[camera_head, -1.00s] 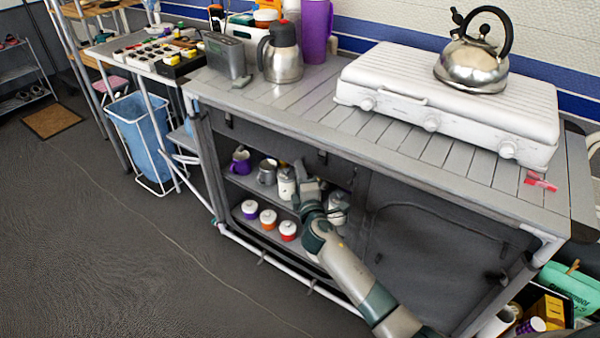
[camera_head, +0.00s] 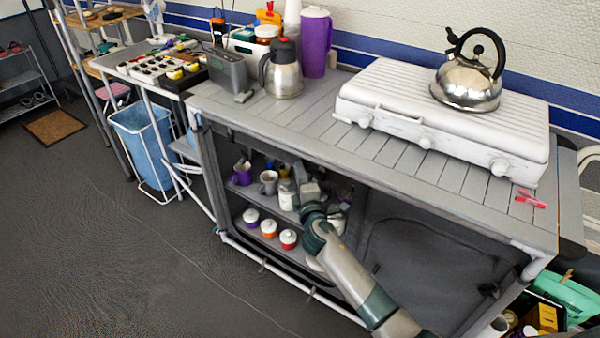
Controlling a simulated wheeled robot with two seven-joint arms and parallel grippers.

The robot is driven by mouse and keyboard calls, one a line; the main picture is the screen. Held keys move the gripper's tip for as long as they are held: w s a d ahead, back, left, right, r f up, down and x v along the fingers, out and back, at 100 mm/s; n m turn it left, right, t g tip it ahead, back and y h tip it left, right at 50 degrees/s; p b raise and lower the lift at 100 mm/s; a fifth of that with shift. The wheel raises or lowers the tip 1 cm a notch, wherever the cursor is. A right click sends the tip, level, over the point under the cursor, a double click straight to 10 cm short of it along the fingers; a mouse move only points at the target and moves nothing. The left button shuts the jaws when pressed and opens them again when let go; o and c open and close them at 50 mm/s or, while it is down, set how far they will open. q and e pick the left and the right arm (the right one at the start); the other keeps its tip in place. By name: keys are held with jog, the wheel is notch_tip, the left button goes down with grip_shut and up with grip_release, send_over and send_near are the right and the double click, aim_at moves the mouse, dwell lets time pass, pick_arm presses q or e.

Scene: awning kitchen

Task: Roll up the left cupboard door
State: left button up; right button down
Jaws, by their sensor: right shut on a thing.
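The left cupboard door (camera_head: 262,145) is dark fabric gathered along the top of the left opening, under the counter edge. Below it the left cupboard is open and its shelves show. My right gripper (camera_head: 299,175) is at the front of this opening, just below the door fabric, with its arm coming up from the bottom right. It is shut on the left cupboard door, though the contact is small and partly hidden by the gripper itself. My left gripper is not in view.
Mugs and jars (camera_head: 269,182) stand on the upper shelf, several lidded jars (camera_head: 269,228) on the lower one. The right cupboard door (camera_head: 425,262) is closed. A white stove (camera_head: 440,120) with a kettle (camera_head: 468,82) stands on the counter (camera_head: 330,125).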

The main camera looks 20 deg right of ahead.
jog(key=shift+r, duration=0.35)
jog(key=c, duration=1.8)
grip_release()
jog(key=shift+c, duration=0.2)
jog(key=shift+s+f, duration=0.1)
jog(key=shift+f, duration=0.05)
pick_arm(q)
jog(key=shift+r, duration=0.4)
pick_arm(e)
jog(key=s+a, duration=0.2)
jog(key=s, duration=1.5)
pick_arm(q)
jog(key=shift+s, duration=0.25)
